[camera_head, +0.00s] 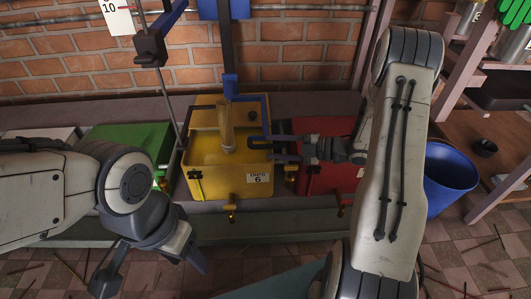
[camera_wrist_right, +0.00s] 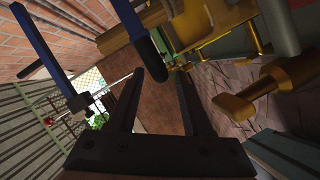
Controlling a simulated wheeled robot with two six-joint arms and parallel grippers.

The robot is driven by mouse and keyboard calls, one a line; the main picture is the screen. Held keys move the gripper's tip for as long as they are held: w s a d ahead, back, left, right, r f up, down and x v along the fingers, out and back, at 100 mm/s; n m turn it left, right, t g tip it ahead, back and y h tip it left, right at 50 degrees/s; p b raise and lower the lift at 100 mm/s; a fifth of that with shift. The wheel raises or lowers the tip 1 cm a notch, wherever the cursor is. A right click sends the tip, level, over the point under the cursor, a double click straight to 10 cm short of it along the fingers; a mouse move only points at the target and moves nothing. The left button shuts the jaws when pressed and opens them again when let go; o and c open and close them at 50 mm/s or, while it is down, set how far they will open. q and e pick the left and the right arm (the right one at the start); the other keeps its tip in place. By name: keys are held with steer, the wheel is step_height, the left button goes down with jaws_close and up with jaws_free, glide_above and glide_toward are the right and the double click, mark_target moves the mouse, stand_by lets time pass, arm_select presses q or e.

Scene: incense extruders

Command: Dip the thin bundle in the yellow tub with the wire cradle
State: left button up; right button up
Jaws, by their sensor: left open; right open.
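The yellow tub (camera_head: 200,120) stands in the middle of the head view, its front label reading DIPS 6. A tan upright bundle (camera_head: 227,128) stands in it, its lower end at the yellow contents. A blue bracket (camera_head: 230,86) on a vertical post is just above the bundle. I cannot make out a wire cradle clearly. My left gripper (camera_head: 152,274) is open and empty in front of the tub, low on the left.
A green tub (camera_head: 125,138) is left of the yellow one and a red tub (camera_head: 325,128) right of it. Brass taps (camera_head: 231,214) project at the front. A blue bucket (camera_head: 450,180) stands at right beside a shelf. Thin sticks litter the tiled floor.

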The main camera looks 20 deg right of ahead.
arm_select(q)
steer(key=shift+f+b, duration=0.5)
steer(key=shift+f, duration=0.35)
arm_select(e)
steer(key=shift+x, duration=1.5)
jaws_close()
steer(key=shift+s, duration=0.1)
